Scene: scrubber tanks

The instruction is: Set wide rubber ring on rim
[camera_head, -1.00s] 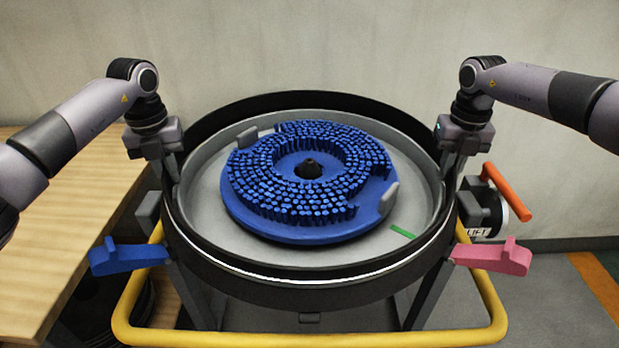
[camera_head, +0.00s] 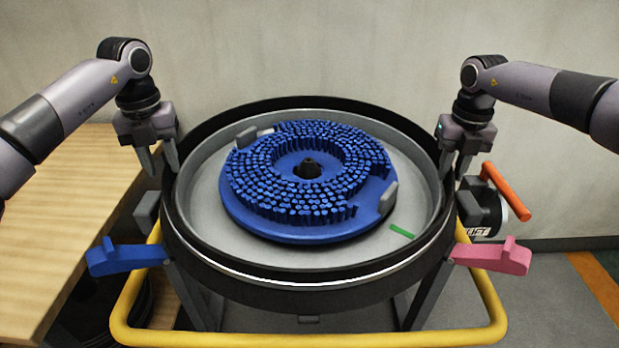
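The wide black rubber ring (camera_head: 310,104) lies around the top of the round tank (camera_head: 310,294), with its far side showing as a dark band behind the grey interior. I cannot tell whether it sits fully down all around. My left gripper (camera_head: 160,163) is open and empty, just outside and above the ring's left side. My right gripper (camera_head: 453,165) is open at the ring's right side, its fingers apart near the ring's edge; I cannot tell whether they touch it.
A blue bristled disc brush (camera_head: 300,235) lies inside the tank, with a green mark (camera_head: 402,231) beside it. A blue lever (camera_head: 125,258), a pink lever (camera_head: 492,257) and an orange handle (camera_head: 507,190) stick out at the sides. A yellow rail (camera_head: 310,338) runs in front. A wooden table (camera_head: 60,240) stands left.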

